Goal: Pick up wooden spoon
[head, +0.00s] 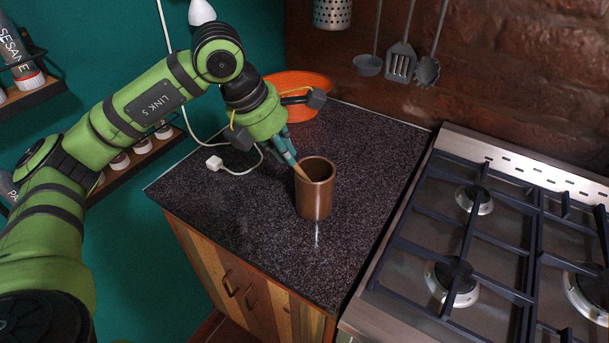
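The wooden spoon (300,173) leans in a brown cylindrical cup (315,196) on the dark speckled countertop. Only a short piece of its light handle shows above the cup's left rim, and its lower part is hidden inside. My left gripper (290,157) points down and to the right at the cup's upper left. Its teal fingers are close together around the upper handle and look shut on it, hiding that part. The fingertips are just above the rim. My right gripper is not in view.
An orange bowl (297,92) sits behind my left gripper. A white plug and cable (215,163) lie left of the cup. A gas stove (480,240) is on the right. Utensils (401,62) hang on the brick wall. The countertop in front of the cup is clear.

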